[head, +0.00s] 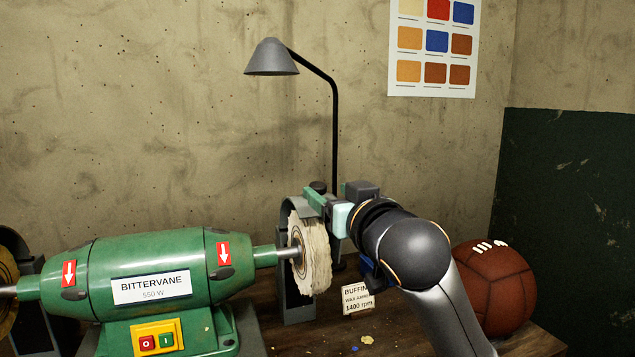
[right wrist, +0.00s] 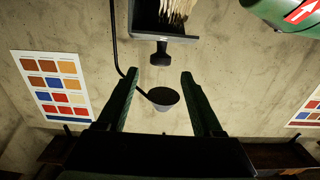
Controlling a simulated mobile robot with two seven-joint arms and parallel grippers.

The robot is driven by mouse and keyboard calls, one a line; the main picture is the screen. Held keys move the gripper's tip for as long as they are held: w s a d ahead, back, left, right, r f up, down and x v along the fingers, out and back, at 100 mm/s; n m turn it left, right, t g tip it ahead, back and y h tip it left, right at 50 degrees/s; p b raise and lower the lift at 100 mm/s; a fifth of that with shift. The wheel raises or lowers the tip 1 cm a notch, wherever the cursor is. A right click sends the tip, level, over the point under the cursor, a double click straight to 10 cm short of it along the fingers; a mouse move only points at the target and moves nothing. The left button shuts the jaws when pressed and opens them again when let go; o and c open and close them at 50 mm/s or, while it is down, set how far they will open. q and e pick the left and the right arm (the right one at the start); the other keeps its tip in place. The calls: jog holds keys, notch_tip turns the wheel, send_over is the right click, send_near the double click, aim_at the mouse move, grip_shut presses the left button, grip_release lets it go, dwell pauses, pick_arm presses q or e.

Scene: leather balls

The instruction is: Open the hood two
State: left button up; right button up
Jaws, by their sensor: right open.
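The right-hand grey hood (head: 296,310) curves behind and over the pale cloth buffing wheel (head: 318,255). A dark knob (head: 318,187) shows at its top. In the right wrist view the hood's edge (right wrist: 180,38) is at the top, with the knob (right wrist: 160,55) below it. My right gripper (head: 318,200) is at the hood's top beside the knob, with its fingers partly covering the hood. In the right wrist view its two green fingers (right wrist: 160,75) are apart, with nothing held between them; the knob is just beyond the tips. My left gripper is out of view.
The green buffing machine (head: 150,270) fills the lower left, with another wheel (head: 8,275) at the edge. A lamp (head: 271,58) stands behind the hood. A small sign (head: 357,300) and a brown leather ball (head: 495,290) are on the bench at right.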

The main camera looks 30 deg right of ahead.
aim_at(318, 185)
jog(key=shift+x, duration=3.15)
grip_shut()
